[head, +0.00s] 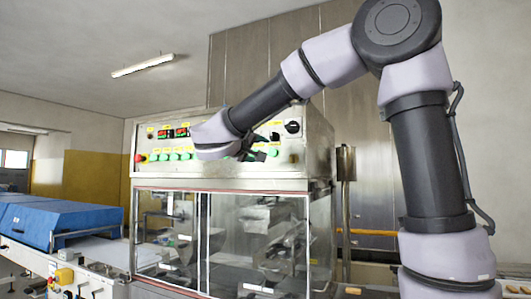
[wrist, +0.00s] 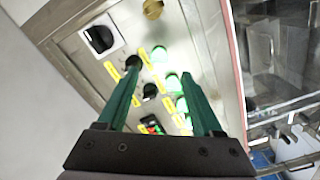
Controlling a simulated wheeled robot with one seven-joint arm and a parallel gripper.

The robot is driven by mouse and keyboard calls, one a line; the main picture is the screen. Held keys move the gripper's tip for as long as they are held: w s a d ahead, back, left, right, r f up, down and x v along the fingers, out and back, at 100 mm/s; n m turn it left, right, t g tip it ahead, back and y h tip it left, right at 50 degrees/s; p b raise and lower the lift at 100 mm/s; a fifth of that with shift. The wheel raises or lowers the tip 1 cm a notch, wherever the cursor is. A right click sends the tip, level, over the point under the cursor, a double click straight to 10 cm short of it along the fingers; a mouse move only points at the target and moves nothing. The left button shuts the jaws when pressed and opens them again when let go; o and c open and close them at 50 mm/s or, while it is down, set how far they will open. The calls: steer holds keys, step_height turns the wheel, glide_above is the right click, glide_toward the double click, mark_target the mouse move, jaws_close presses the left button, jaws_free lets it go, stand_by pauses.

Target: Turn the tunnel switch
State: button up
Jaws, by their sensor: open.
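The control panel (head: 222,172) is on the front of a metal cabinet above a glazed housing. It also fills much of the wrist view (wrist: 190,30). Two small black knobs show there, one (wrist: 132,61) by the tip of my left finger and one (wrist: 150,90) between my fingers. A large black rotary switch (wrist: 98,39) on a white plate is beyond them; it shows in the head view (head: 292,127) at upper right. The yellow labels are unreadable, so I cannot tell which is the tunnel switch. My gripper (wrist: 161,68) is open and empty, in front of the panel; contact is unclear.
Lit green buttons (wrist: 173,82) run in a row beside the knobs. A red button (head: 140,158) and red digital displays (head: 181,132) are at the panel's left. The glazed housing (head: 232,240) lies below. A blue-covered conveyor (head: 70,220) stands at left.

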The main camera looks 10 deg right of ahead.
steer(key=shift+v, duration=1.55)
steer(key=s+d+f+m+g+y, duration=0.1)
steer(key=s+d+f+g, duration=0.35)
steer(key=d+f, duration=0.2)
steer(key=s+d+f+m+g+y, duration=0.1)
steer(key=s+d+f+m+g, duration=0.15)
steer(key=s+d+f, duration=0.45)
steer(key=s+a+f+m+y, duration=0.1)
steer(key=s+f+m+y, duration=0.4)
steer(key=s+y, duration=0.4)
steer(key=shift+s+f+y, duration=0.2)
steer(key=shift+f+y, duration=0.1)
steer(key=shift+y, duration=0.5)
steer(key=shift+g, duration=0.3)
